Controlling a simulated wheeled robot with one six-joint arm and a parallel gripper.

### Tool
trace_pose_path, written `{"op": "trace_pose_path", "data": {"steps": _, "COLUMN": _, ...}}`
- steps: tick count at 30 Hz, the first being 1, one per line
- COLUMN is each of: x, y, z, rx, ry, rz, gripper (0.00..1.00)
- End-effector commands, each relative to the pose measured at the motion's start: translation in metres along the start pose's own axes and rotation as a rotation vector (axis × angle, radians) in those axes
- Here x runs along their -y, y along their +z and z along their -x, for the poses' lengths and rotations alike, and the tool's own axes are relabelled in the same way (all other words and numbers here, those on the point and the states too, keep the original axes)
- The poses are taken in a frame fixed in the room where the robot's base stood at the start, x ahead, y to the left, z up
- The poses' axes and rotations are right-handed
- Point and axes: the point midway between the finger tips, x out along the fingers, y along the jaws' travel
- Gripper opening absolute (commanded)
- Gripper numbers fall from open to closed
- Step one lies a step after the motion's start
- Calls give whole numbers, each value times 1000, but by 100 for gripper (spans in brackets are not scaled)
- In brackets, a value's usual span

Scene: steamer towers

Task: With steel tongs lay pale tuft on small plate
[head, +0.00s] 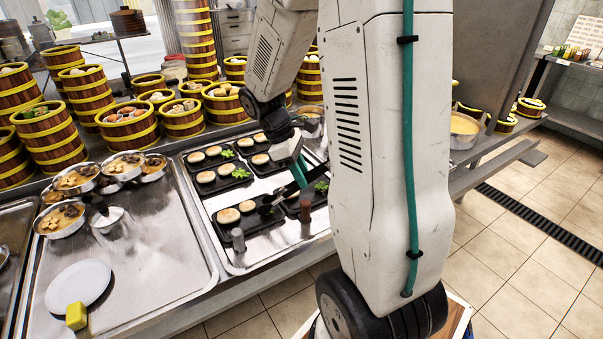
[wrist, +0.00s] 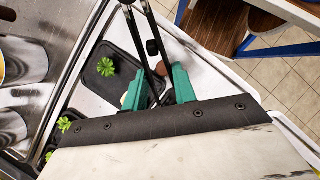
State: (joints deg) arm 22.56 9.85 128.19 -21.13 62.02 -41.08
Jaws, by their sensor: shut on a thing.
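My gripper (head: 300,172) has teal fingers, which also show in the wrist view (wrist: 158,88). It is shut on dark steel tongs (wrist: 152,47), held over the metal tray with the dark plates. Leafy green tufts lie on these plates, one beside my gripper in the wrist view (wrist: 105,67) and one at the right in the head view (head: 321,186). I cannot tell which tuft is the pale one, or whether the tongs hold anything. A white plate (head: 78,286) lies empty at the front left. I cannot tell which plate is the small one.
Dark plates with pale round buns (head: 207,177) fill the metal tray (head: 225,257). A yellow block (head: 76,316) is by the white plate. Steamer towers (head: 40,125) and bowls (head: 60,220) stand behind and left.

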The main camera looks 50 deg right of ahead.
Motion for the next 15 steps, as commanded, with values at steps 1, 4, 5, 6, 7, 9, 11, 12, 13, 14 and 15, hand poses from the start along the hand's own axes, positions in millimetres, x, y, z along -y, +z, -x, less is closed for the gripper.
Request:
{"op": "trace_pose_path", "data": {"steps": 1, "x": 0, "y": 0, "z": 1, "rx": 0, "ry": 1, "rz": 0, "gripper": 14}}
{"op": "trace_pose_path", "data": {"steps": 4, "x": 0, "y": 2, "z": 5, "rx": -1, "ry": 2, "rz": -1, "gripper": 14}}
{"op": "trace_pose_path", "data": {"steps": 5, "x": 0, "y": 3, "z": 7, "rx": -2, "ry": 2, "rz": -1, "gripper": 14}}
{"op": "trace_pose_path", "data": {"steps": 6, "x": 0, "y": 4, "z": 10, "rx": -1, "ry": 1, "rz": 0, "gripper": 14}}
{"op": "trace_pose_path", "data": {"steps": 7, "x": 0, "y": 5, "z": 12, "rx": -1, "ry": 1, "rz": 0, "gripper": 14}}
{"op": "trace_pose_path", "data": {"steps": 9, "x": 1, "y": 7, "z": 16, "rx": -1, "ry": 2, "rz": 0, "gripper": 14}}
{"op": "trace_pose_path", "data": {"steps": 11, "x": 1, "y": 9, "z": 20, "rx": -2, "ry": 2, "rz": 0, "gripper": 14}}
{"op": "trace_pose_path", "data": {"steps": 12, "x": 1, "y": 11, "z": 22, "rx": -1, "ry": 1, "rz": -1, "gripper": 14}}
{"op": "trace_pose_path", "data": {"steps": 13, "x": 2, "y": 12, "z": 24, "rx": -1, "ry": 1, "rz": -1, "gripper": 14}}
{"op": "trace_pose_path", "data": {"steps": 14, "x": 1, "y": 12, "z": 26, "rx": -1, "ry": 1, "rz": -1, "gripper": 14}}
{"op": "trace_pose_path", "data": {"steps": 15, "x": 1, "y": 14, "z": 29, "rx": -1, "ry": 2, "rz": -1, "gripper": 14}}
